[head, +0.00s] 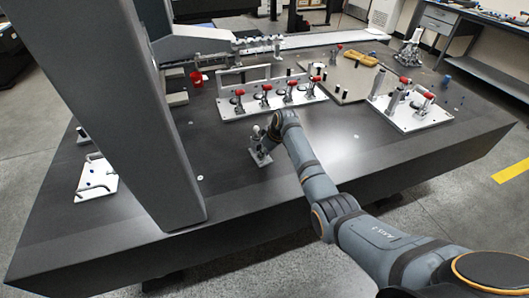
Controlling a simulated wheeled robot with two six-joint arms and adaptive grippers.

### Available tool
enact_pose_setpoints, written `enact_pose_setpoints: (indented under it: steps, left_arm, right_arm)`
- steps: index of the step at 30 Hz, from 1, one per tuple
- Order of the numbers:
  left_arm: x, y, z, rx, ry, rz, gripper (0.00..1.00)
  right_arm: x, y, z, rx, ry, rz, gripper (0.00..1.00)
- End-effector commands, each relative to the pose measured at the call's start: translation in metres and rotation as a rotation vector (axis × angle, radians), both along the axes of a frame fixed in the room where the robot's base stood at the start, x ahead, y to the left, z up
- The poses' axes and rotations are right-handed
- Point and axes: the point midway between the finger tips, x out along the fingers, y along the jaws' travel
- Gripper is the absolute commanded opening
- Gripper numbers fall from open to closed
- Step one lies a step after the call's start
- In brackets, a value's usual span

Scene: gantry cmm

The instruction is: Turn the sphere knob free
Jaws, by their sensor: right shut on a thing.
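A small stand with a pale base (261,159) and a short post is on the dark granite table, left of my right arm's end. My right gripper (264,134) is at the top of this stand, shut on a small part there, which fits the sphere knob. The knob is mostly hidden by the fingers and too small to make out clearly. The stand looks upright on the table. My left gripper is not in view.
A grey gantry column (125,110) rises at the left. A white plate with several red-tipped clamps (270,105) lies behind the stand, another clamp plate (410,115) at the right. The table front is clear.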

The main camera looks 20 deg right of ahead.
Motion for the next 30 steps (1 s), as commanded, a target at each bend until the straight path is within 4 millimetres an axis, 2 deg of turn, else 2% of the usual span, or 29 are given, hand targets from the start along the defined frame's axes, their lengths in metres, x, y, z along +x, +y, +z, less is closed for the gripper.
enact_pose_setpoints:
  steps: [5, 15, 30]
  left_arm:
    - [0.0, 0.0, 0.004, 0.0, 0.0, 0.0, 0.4]
    - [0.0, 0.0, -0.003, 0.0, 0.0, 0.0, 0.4]
    - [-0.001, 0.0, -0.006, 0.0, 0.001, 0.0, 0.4]
  right_arm:
    - [0.001, -0.002, 0.001, 0.0, 0.001, 0.117, 0.0]
    - [0.002, -0.003, -0.001, -0.001, -0.001, 0.319, 0.0]
    - [0.003, -0.003, 0.0, 0.0, 0.0, 0.404, 0.0]
